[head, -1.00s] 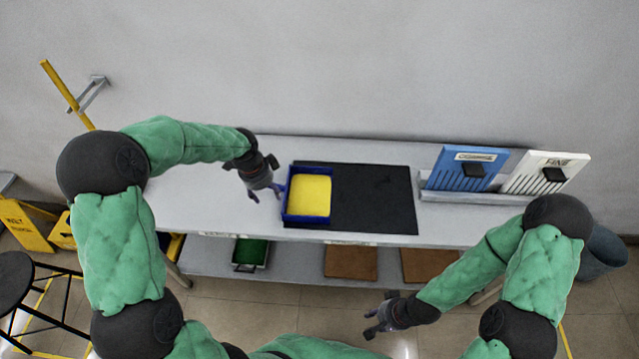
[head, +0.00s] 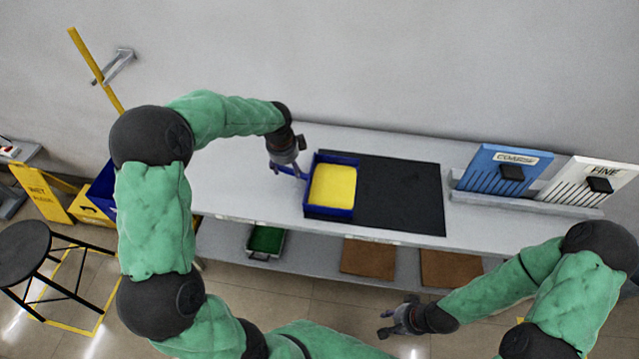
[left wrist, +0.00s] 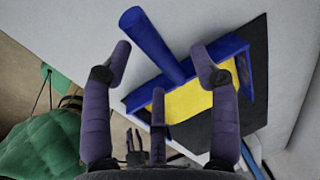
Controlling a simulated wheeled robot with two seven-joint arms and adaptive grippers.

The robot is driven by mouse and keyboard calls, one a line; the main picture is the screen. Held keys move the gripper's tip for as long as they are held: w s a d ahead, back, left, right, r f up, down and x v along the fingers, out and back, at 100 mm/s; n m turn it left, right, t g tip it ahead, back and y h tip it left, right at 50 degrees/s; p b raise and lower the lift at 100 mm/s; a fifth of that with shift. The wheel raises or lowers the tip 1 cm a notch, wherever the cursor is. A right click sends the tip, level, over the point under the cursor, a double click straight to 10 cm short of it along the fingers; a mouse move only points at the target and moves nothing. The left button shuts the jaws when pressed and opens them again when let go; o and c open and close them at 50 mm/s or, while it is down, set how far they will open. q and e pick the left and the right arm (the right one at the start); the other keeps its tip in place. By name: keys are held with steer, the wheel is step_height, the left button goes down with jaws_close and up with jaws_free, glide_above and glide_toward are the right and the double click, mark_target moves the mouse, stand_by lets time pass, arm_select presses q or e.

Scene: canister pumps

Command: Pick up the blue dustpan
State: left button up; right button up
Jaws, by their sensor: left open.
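The blue dustpan (head: 311,199) lies on the table with a yellow inner surface and its handle pointing left. In the left wrist view the blue handle (left wrist: 152,45) runs between my spread fingers, and the blue pan wall (left wrist: 243,72) shows beyond them. My left gripper (head: 291,172) is open at the handle, left of the pan; I cannot tell whether it touches the handle. It also shows in the left wrist view (left wrist: 160,62). My right gripper (head: 385,321) looks open and empty, low in front of the table and away from the dustpan.
A black mat (head: 400,195) lies at and right of the dustpan. A blue board (head: 502,172) and a white board (head: 588,183) stand in a rack at the table's right. A lower shelf holds a green tray (head: 266,240) and brown pieces (head: 368,257). A black stool (head: 25,247) stands left.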

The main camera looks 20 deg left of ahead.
mark_target(289, 171)
arm_select(q)
steer(key=f+b, duration=0.1)
steer(key=f, duration=0.3)
steer(key=shift+w+f+b, duration=0.1)
steer(key=shift+w+b, duration=0.1)
steer(key=shift+b, duration=0.1)
jaws_close()
steer(key=shift+r, duration=0.2)
